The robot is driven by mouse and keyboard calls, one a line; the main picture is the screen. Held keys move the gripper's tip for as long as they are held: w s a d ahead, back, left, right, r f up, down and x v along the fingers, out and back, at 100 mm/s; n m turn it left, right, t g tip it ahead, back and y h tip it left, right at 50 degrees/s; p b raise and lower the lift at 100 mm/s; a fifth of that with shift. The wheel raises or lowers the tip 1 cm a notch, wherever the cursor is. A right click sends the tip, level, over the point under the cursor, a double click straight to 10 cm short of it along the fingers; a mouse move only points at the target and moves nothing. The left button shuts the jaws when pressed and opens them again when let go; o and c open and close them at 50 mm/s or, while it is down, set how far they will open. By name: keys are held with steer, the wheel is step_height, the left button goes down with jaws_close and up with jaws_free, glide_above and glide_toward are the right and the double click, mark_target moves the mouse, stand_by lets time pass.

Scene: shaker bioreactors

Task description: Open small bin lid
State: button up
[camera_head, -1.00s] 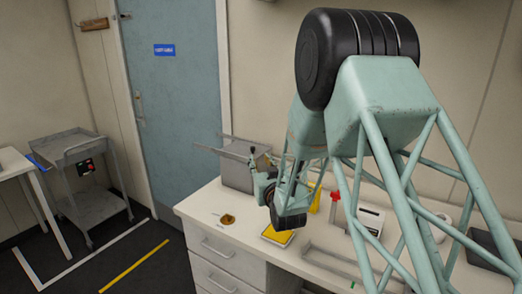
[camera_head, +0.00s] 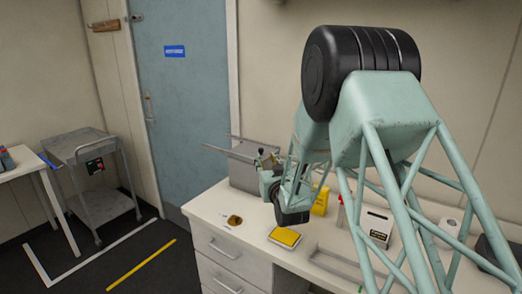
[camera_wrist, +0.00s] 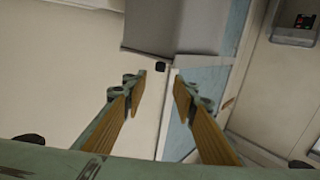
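A grey box-shaped bin (camera_head: 242,175) stands on the white counter near the door, and I take it to be the small bin. A flat plate, seemingly its lid (camera_head: 228,151), lies over its top and sticks out to the left. My gripper (camera_head: 266,160) is at the bin's right side, partly hidden by my arm. In the wrist view my gripper (camera_wrist: 158,92) has two fingers spread apart with nothing between them. A grey box (camera_wrist: 180,27) lies beyond the fingertips, with a small black knob (camera_wrist: 160,67) by its edge. I cannot tell whether they touch.
On the counter (camera_head: 225,208) are a brown round item (camera_head: 235,220), a yellow pad (camera_head: 285,237), a yellow sign (camera_head: 320,201) and a white box (camera_head: 376,227). A grey cart (camera_head: 90,165) stands left of the blue door (camera_head: 182,95). The floor before the door is clear.

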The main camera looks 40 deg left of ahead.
mark_target(262, 149)
steer(key=shift+b+x, duration=0.3)
steer(key=shift+x, duration=5)
steer(key=shift+w, duration=0.1)
jaws_close()
